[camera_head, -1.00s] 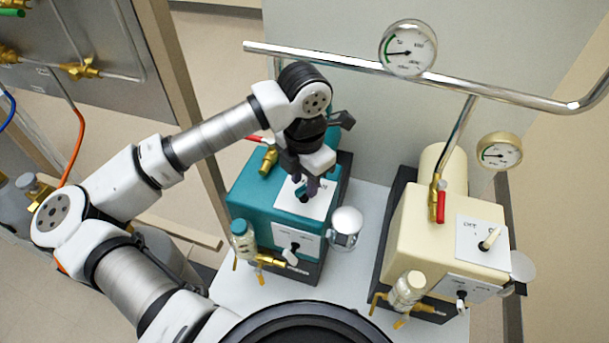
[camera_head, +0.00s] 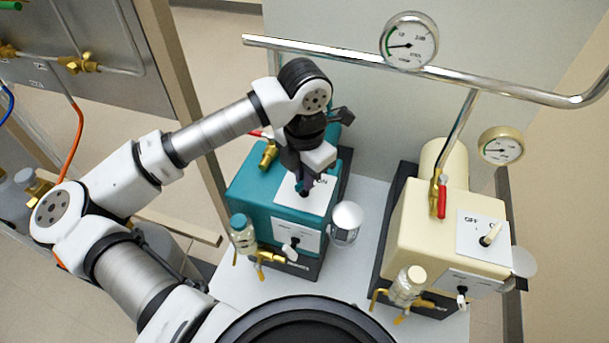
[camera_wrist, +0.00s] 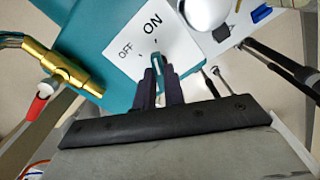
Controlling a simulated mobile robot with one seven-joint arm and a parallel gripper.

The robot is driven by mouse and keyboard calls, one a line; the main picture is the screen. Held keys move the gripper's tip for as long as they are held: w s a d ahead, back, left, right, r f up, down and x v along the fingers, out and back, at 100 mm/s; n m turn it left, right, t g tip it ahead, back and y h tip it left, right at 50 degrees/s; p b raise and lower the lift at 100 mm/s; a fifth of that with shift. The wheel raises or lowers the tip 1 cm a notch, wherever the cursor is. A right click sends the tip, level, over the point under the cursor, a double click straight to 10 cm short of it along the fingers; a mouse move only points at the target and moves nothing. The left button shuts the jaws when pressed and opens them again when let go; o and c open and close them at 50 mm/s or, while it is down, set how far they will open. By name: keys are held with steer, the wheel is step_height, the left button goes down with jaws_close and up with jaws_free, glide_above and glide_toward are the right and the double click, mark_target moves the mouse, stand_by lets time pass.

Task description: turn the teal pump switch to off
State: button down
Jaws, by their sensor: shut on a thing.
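The teal pump (camera_head: 262,192) stands left of centre in the head view, with a white ON/OFF plate on its top. In the wrist view this plate (camera_wrist: 120,60) shows OFF at the left and ON at the right. My gripper (camera_head: 304,190) reaches down over the plate. In the wrist view my gripper (camera_wrist: 159,74) is shut on the switch handle (camera_wrist: 157,63), whose pale tip shows between the dark fingers. The fingers hide most of the handle, so I cannot tell which word it points to.
A cream pump (camera_head: 420,225) with its own switch (camera_head: 490,236) stands to the right. A brass valve with a red handle (camera_wrist: 38,104) is at the left in the wrist view. A chrome pipe (camera_head: 480,88) with a gauge (camera_head: 409,41) runs behind.

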steer(key=n+b, duration=0.1)
steer(key=b, duration=0.1)
steer(key=n+b, duration=0.2)
steer(key=b, duration=0.1)
steer(key=shift+f, duration=0.3)
steer(key=n+b, duration=0.2)
steer(key=b, duration=0.1)
steer(key=shift+r, duration=0.25)
steer(key=shift+r+n, duration=0.1)
steer(key=shift+n, duration=0.2)
steer(key=c, duration=1.5)
jaws_free()
step_height(320, 180, up, 14)
steer(key=shift+f+b, duration=0.1)
steer(key=shift+b, duration=0.85)
